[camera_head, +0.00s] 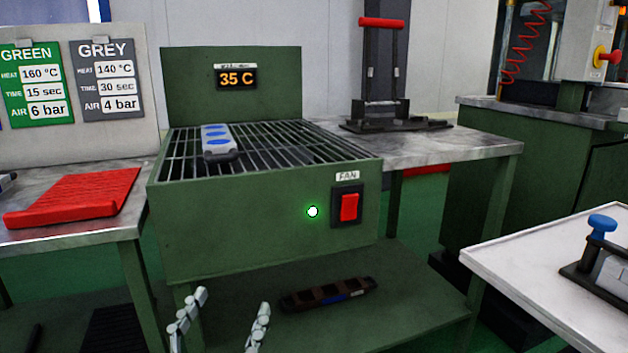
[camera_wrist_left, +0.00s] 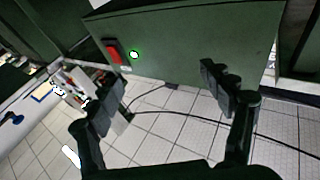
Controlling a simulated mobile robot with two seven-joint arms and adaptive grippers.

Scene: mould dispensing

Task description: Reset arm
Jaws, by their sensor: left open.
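My left gripper (camera_head: 222,318) shows at the bottom of the head view, its two pale jointed fingers spread apart with nothing between them. It is below and in front of the green cooling station (camera_head: 255,230). In the left wrist view the left gripper (camera_wrist_left: 162,92) shows two dark fingers wide apart, facing the station's green front and the tiled floor. A grey mould with blue ovals (camera_head: 219,142) lies on the station's grill, clear of the gripper. My right gripper is in neither view.
The station carries a red fan switch (camera_head: 349,207), a lit green lamp (camera_head: 312,211) and a 35 C display (camera_head: 236,77). A red tray (camera_head: 75,198) lies on the left table. A black press stand (camera_head: 385,80) is behind. A white table (camera_head: 530,275) is at right.

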